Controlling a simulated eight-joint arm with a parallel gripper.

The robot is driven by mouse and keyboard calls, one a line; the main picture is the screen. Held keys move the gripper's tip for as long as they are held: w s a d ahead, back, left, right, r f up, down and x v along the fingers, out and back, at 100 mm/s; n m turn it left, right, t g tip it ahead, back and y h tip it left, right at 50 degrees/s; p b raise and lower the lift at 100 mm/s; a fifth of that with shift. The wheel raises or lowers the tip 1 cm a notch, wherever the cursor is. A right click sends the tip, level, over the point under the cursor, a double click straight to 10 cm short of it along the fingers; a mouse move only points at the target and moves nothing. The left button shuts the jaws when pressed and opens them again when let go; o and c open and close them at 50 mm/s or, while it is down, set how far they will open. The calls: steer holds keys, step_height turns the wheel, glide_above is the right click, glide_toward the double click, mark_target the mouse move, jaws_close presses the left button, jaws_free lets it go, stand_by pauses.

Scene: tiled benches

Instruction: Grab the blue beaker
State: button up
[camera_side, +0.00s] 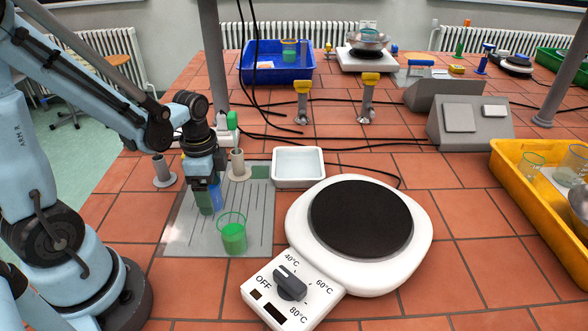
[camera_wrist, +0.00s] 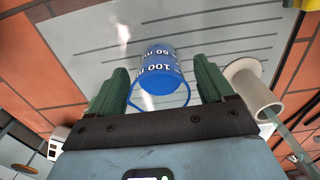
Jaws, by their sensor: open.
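The blue beaker (camera_wrist: 160,72) has white volume marks and a blue rim. In the wrist view it appears between the two green fingers of my gripper (camera_wrist: 160,82), with a gap on each side. In the side view my gripper (camera_side: 207,197) points down over the grey mat, and only a strip of the blue beaker (camera_side: 217,196) shows beside the fingers; the rest is hidden. The gripper is open and holds nothing.
A beaker of green liquid (camera_side: 234,238) stands close in front of my gripper on the grey mat (camera_side: 256,205). A white hotplate (camera_side: 418,250) is to the right. A white tray (camera_side: 298,182) and a grey stand (camera_side: 238,166) are just behind.

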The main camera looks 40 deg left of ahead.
steer(key=shift+f, duration=0.1)
steer(key=c, duration=1.1)
